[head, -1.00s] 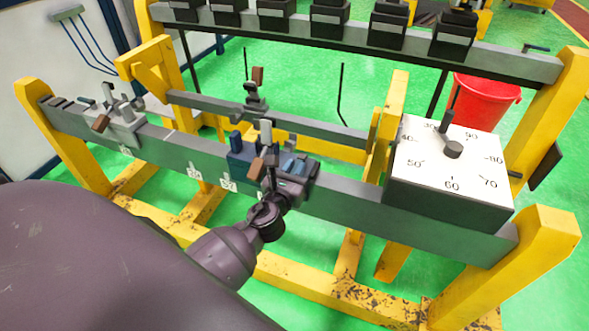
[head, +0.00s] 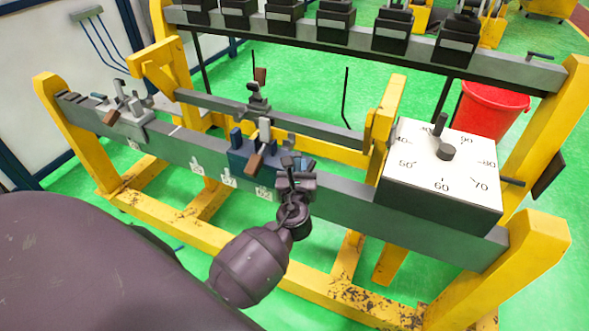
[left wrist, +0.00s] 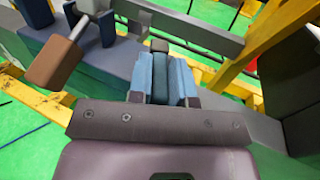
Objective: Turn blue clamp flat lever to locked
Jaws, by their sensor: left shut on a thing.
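The blue clamp (head: 237,158) sits on the long grey front beam. It has a grey upright plate (head: 264,130) and a brown-ended handle (head: 253,163) leaning down to the front. In the left wrist view the brown handle (left wrist: 52,64) is at upper left, beside the grey bracket. My left gripper (head: 297,168) is at the clamp's right end, just above the beam. In the left wrist view its blue fingers (left wrist: 161,75) are close together around a dark piece, which I take for the flat lever, mostly hidden. My right gripper is not in view.
A box with a numbered white dial face (head: 425,165) stands to the right on the beam. A grey clamp (head: 125,112) is at the beam's left end. A rear rail carries several black blocks. A red bucket (head: 492,105) stands behind.

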